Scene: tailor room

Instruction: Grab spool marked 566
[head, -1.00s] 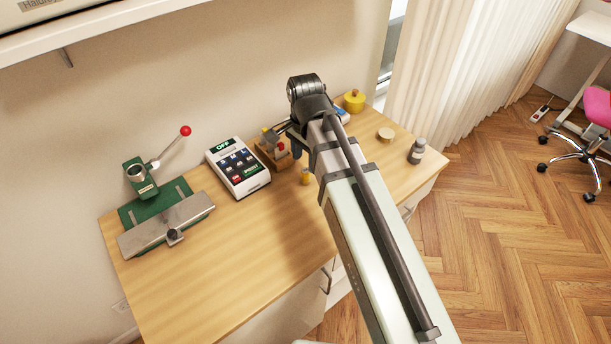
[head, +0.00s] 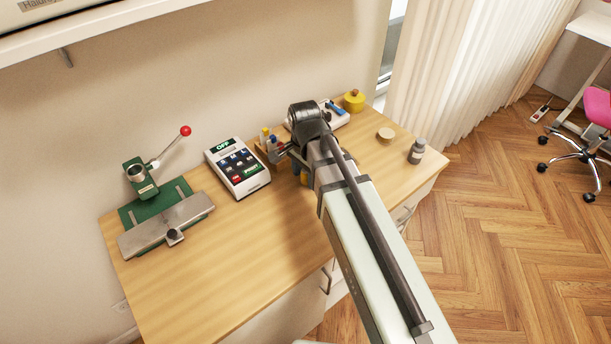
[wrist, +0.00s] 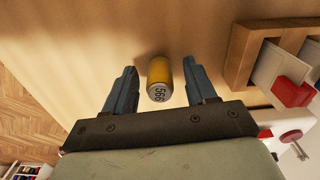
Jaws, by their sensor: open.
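The spool marked 566 (wrist: 159,78) is a small yellow cylinder with a grey end bearing the number. In the wrist view it is between the two open fingers of my gripper (wrist: 160,88), with a gap on both sides. The number end faces my gripper. In the head view my gripper (head: 284,160) is low over the table beside the wooden rack, and my arm mostly hides the spool.
In the head view a white keypad device (head: 238,170) and green press (head: 150,205) stand left. The table front (head: 215,270) is clear.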

